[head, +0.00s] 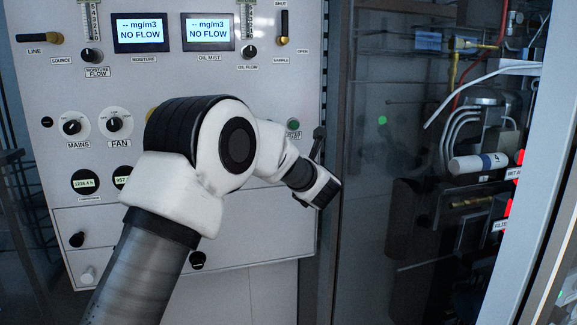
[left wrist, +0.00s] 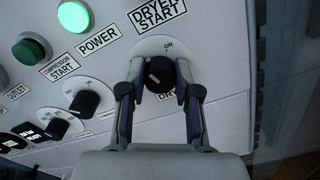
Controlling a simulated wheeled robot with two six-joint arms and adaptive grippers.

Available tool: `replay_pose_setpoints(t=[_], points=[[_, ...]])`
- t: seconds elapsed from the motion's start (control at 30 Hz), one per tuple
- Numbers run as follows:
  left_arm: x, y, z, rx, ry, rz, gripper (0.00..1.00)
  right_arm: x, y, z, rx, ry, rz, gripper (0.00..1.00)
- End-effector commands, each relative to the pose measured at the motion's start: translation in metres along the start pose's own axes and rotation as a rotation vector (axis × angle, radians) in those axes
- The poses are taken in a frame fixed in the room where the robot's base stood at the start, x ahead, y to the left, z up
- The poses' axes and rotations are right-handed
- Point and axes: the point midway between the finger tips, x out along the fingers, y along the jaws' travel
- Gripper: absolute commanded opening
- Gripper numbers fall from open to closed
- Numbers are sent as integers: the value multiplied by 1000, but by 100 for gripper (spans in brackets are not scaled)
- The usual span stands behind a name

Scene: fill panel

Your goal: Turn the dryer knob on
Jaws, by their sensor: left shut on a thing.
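The dryer knob (left wrist: 160,70) is a round black knob on a white dial plate in the left wrist view. An ON mark shows at the top of its dial, and the label below is partly covered. My left gripper (left wrist: 158,84) has one finger on each side of the knob and is shut on it. I cannot tell the knob's exact angle. In the head view my left arm reaches across the panel to its right edge; the knob is hidden there and the fingers cannot be made out. My right gripper is in neither view.
In the left wrist view, a lit green button (left wrist: 73,16), a darker green button (left wrist: 29,51) and another black knob (left wrist: 85,102) are left of the dryer knob. In the head view, an open cabinet with tubing (head: 470,140) stands right of the panel (head: 180,80).

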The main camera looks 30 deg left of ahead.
Motion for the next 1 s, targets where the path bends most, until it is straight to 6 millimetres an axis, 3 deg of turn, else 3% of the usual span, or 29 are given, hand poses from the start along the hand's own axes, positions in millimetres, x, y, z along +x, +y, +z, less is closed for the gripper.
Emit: replay_pose_setpoints(t=[0.4, 1.0], points=[[0, -1, 2, 393, -3, 1, 0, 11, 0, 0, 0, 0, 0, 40], [0, -1, 2, 922, -3, 3, 0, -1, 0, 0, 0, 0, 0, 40]])
